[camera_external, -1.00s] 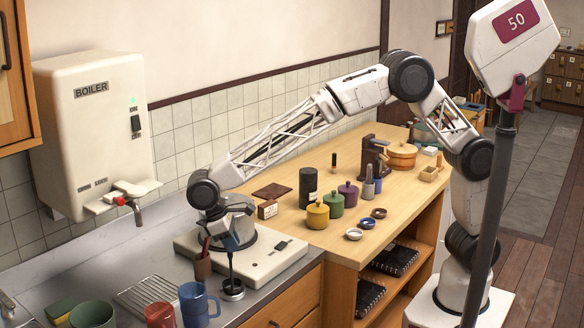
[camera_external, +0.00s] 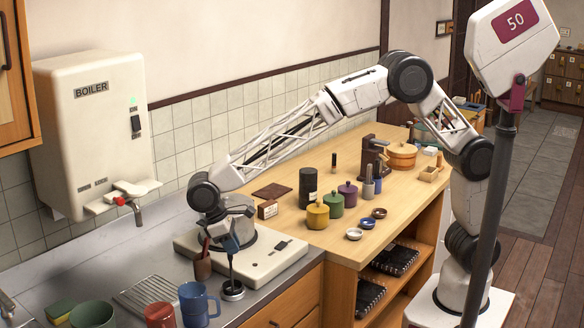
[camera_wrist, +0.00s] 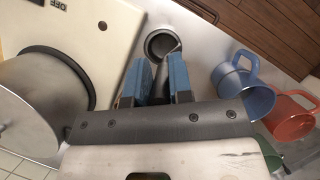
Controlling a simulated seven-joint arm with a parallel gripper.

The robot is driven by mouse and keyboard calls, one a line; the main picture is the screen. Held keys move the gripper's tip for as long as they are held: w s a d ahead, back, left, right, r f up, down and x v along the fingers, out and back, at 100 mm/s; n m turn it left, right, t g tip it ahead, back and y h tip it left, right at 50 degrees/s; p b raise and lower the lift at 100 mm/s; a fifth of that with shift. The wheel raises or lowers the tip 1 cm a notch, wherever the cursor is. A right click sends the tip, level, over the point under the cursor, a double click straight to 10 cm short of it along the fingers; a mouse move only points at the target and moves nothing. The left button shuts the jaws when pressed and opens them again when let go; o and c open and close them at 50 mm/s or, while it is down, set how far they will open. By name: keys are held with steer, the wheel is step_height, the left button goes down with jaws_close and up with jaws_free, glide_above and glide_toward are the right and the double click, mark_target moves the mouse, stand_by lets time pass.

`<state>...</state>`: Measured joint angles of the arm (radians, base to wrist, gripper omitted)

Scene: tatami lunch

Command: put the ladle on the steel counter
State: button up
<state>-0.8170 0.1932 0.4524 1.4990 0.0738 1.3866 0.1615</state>
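The ladle has a dark round bowl (camera_external: 232,291) and a thin dark handle (camera_external: 231,268) that stands nearly upright. The bowl is at the level of the steel counter (camera_external: 190,235), to the right of the brown utensil cup; it looks to rest there, though contact is hard to confirm. My gripper (camera_external: 231,243) is above the bowl at the top of the handle. In the wrist view, the blue fingers of my gripper (camera_wrist: 160,75) sit on both sides of the handle and appear closed on it. The bowl (camera_wrist: 160,44) shows just beyond the fingertips.
A blue mug (camera_external: 195,305) and a red mug (camera_external: 160,315) stand close in front of the ladle. A brown utensil cup (camera_external: 203,267) is just left of it. The cream cooker (camera_external: 285,250) and a steel pot (camera_wrist: 35,105) are beside it. A wire rack (camera_external: 145,293) lies further left.

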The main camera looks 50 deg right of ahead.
steer(key=o, duration=0.4)
steer(key=v, duration=0.7)
steer(key=shift+r, duration=0.4)
steer(key=shift+w+d, duration=0.1)
stand_by(0.4)
